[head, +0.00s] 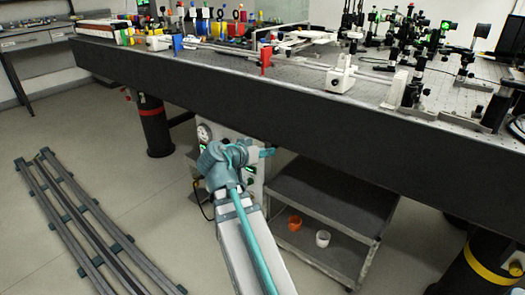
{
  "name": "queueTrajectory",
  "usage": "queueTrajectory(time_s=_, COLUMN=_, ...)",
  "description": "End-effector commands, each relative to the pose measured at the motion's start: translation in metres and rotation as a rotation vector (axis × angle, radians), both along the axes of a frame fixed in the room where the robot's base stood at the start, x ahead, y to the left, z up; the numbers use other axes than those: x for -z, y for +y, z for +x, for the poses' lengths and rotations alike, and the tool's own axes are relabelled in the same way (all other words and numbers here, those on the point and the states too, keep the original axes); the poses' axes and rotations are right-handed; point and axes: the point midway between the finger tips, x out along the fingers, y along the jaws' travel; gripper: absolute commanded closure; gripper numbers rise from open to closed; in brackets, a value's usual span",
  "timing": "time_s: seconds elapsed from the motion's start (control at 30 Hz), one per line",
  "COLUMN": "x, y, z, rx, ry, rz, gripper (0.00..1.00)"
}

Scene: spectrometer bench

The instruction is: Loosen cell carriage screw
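A long optical rail (303,63) runs across the bench top (470,110). It bears a white carriage (341,80), a red upright piece (265,57) and a blue upright piece (177,42). I cannot tell which carriage holds the cell, and its screw is too small to make out. My arm is folded low in front of the bench. My gripper (267,152) seems to be the small dark end at the right of the wrist, below the bench top and well away from the rail. Its fingers are not clear.
The bench's thick dark front edge (300,104) stands between my arm and the rail. Below are a white gauge box (205,134) and a grey cart (335,195) with an orange cup (294,223) and a white cup (322,238). Black optical mounts (413,92) crowd the right. Floor rails (85,215) lie left.

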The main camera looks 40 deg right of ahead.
Motion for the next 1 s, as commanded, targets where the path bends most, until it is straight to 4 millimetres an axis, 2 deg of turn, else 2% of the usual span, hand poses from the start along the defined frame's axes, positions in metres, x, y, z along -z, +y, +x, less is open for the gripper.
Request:
queueTrajectory(time_s=0.27, x=0.016, y=0.006, z=0.006, rx=-0.036, ry=0.056, rz=0.038, gripper=0.72)
queueTrajectory(time_s=0.83, x=0.018, y=0.006, z=0.004, rx=-0.043, ry=0.097, rz=0.039, gripper=0.72)
queueTrajectory(time_s=0.93, x=0.031, y=0.012, z=-0.004, rx=-0.047, ry=0.184, rz=0.094, gripper=0.72)
queueTrajectory(time_s=1.0, x=0.053, y=0.023, z=-0.013, rx=-0.063, ry=0.277, rz=0.187, gripper=0.72)
